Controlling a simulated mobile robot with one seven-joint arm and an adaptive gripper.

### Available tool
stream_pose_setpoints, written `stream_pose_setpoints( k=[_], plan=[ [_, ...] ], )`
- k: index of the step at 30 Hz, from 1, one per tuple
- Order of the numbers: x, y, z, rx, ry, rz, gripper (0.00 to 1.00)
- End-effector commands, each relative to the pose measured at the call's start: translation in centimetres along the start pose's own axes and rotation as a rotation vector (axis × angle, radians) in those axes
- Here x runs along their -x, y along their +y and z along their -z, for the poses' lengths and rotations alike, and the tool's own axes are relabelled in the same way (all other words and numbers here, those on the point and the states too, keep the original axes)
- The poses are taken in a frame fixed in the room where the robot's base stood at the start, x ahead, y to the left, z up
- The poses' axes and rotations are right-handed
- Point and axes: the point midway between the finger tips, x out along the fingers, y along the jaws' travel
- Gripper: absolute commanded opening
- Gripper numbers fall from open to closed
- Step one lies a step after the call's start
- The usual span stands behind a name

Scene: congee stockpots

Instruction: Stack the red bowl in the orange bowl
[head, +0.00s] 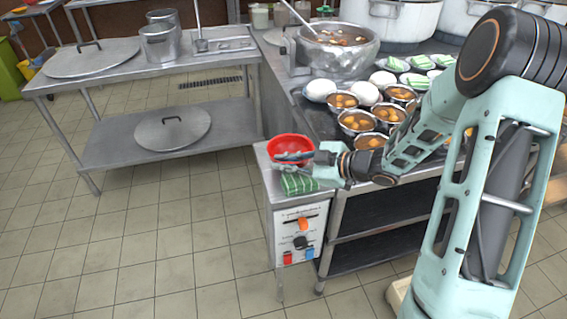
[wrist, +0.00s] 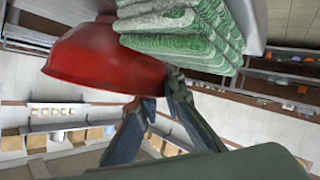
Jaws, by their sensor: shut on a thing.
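The red bowl (head: 290,143) is at the near left corner of the counter in the head view, with its open side up. It also shows large at the upper left of the wrist view (wrist: 100,62). My gripper (head: 291,157) is shut on the near side of the red bowl. In the wrist view its fingers (wrist: 158,88) meet the bowl's lower right side as pictured. I cannot tell whether the bowl touches the counter or is just above it. I cannot make out an orange bowl in either view.
Folded green cloths (head: 299,184) lie beside the bowl, close to my gripper in the wrist view (wrist: 190,35). Several filled metal bowls (head: 358,121) and white bowls stand behind, near a large pot (head: 338,58). A steel table (head: 150,75) stands left across open floor.

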Motion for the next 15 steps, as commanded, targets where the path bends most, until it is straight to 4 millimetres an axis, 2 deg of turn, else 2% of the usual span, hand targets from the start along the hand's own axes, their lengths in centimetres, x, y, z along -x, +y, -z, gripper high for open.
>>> stream_pose_setpoints(
  k=[6,7,9,15],
  plan=[
    [-0.12,-0.15,-0.27,0.0,0.0,0.0,0.0],
    [-0.09,-0.12,-0.23,0.0,0.0,0.0,0.1],
    [-0.07,-0.1,-0.19,0.0,0.0,0.0,0.15],
    [-0.06,-0.1,-0.18,0.0,0.0,0.0,0.15]
  ],
)
